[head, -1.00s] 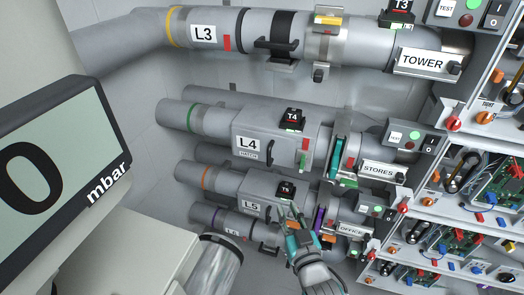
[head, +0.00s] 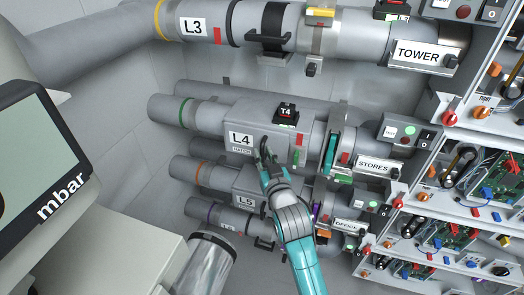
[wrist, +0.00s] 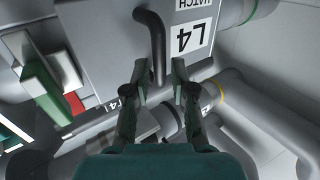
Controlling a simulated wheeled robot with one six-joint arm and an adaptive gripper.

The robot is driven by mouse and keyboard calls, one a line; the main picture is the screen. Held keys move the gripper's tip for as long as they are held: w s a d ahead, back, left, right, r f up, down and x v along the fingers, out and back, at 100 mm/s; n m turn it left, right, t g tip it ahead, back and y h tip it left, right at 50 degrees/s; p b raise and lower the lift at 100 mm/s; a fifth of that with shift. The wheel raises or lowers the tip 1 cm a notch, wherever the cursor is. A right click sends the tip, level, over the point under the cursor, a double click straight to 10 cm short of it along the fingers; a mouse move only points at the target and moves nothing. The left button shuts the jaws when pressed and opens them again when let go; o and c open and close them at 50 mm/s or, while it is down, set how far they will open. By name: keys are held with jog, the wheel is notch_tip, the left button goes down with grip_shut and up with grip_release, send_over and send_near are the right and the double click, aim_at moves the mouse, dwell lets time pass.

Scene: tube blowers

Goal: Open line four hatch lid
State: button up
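The line four hatch is a grey box on the L4 pipe, with an L4 label (head: 241,139). In the wrist view the L4 label (wrist: 189,38) appears upside down. The hatch's dark bent handle (wrist: 152,30) hangs beside the label there. My gripper (wrist: 160,78) is open, its fingers on either side of the handle's end, with gaps visible. In the head view my gripper (head: 264,158) is at the front of the L4 box and covers most of the handle. The lid looks shut.
The L3 pipe (head: 215,27) runs above, and the L5 box (head: 246,201) sits below, partly behind my arm. A black T4 block (head: 286,113) is on top of the L4 box. Shelves with circuit boards (head: 486,177) stand at right.

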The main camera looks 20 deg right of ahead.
jog(key=shift+w, duration=1.1)
grip_shut()
jog(key=shift+s, duration=0.1)
